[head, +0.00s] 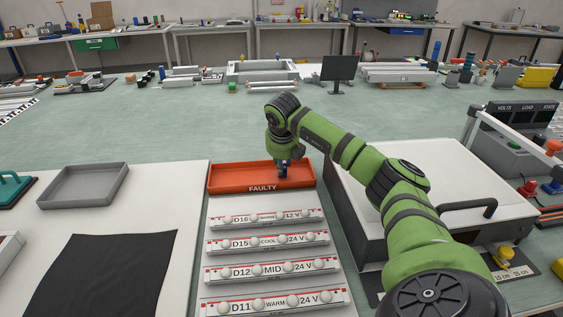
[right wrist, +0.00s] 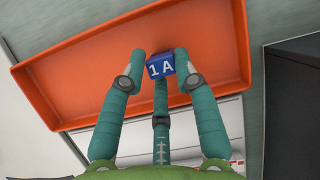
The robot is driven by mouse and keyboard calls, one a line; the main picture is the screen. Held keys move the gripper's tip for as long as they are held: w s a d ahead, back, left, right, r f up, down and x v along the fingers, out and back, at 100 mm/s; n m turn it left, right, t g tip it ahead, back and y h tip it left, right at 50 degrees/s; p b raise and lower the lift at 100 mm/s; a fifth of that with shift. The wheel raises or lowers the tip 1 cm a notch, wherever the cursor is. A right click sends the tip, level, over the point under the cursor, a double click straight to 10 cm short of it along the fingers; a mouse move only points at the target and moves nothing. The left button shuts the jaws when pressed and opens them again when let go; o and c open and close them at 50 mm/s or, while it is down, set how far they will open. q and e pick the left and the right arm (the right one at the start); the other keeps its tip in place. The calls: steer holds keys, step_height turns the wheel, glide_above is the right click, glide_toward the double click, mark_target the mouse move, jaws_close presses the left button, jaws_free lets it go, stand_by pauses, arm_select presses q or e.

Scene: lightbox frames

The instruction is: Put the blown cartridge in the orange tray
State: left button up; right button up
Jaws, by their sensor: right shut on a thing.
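The orange tray (head: 228,179), labelled FAULTY, lies on the bench beyond the lamp strips; it also fills much of the right wrist view (right wrist: 70,75). My right gripper (head: 283,168) is above the tray, pointing down. It is shut on a small blue cartridge marked "1 A" (right wrist: 160,67), held between its teal fingers over the tray floor. Whether the cartridge touches the floor, I cannot tell. My left gripper is not in view.
Several labelled lamp strips (head: 266,241) lie in front of the tray. A grey tray (head: 83,185) and a black cloth (head: 105,270) are at the left. A large grey case (head: 350,205) with a black handle stands close to the tray's right.

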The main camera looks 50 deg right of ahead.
steer(key=shift+a+f, duration=0.1)
steer(key=o, duration=0.8)
steer(key=shift+s+r, duration=0.1)
steer(key=shift+r, duration=0.4)
steer(key=v, duration=1.1)
steer(key=shift+a+r+b, duration=0.1)
steer(key=shift+r+b, duration=0.1)
steer(key=shift+b, duration=0.1)
